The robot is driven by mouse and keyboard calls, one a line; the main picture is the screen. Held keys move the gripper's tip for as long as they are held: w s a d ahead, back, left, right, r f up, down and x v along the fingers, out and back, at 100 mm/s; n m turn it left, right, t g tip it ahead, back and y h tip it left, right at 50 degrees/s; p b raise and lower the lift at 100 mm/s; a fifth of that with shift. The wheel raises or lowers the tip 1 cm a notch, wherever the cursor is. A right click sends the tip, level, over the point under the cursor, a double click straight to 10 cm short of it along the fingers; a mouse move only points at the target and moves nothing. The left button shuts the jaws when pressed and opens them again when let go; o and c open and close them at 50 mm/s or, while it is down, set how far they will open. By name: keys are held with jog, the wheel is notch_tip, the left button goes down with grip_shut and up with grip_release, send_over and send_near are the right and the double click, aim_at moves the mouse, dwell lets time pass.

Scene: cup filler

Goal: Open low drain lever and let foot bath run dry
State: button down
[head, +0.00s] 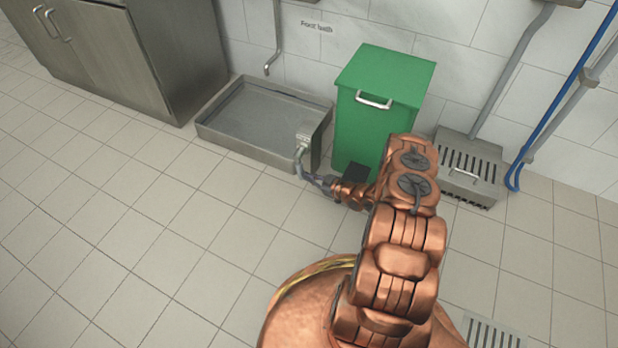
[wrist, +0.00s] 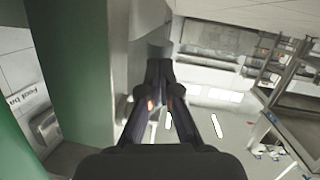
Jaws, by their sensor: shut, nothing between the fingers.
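The foot bath (head: 215,127) is a shallow grey metal tray on the floor against the wall. Its bottom looks plain grey; I cannot tell how much water is in it. A small pale grey fitting (head: 308,134) sits at its right end. A curved grey piece shows below the fitting, but I cannot make out a separate drain lever. My gripper (head: 311,179) is low, close to the bath's front right corner, beside the green bin. In the wrist view my gripper's fingers (wrist: 158,70) meet and hold nothing. Whether they touch the fitting is unclear.
A green bin (head: 385,85) with a pale handle stands right of the bath. A slatted metal box (head: 465,170) and a blue hose (head: 545,130) are farther right. A steel cabinet (head: 120,60) stands at left. A spout (head: 277,40) hangs above the bath. Front-left floor is clear.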

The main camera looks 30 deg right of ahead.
jog(key=v, duration=1.2)
jog(key=shift+a, duration=0.15)
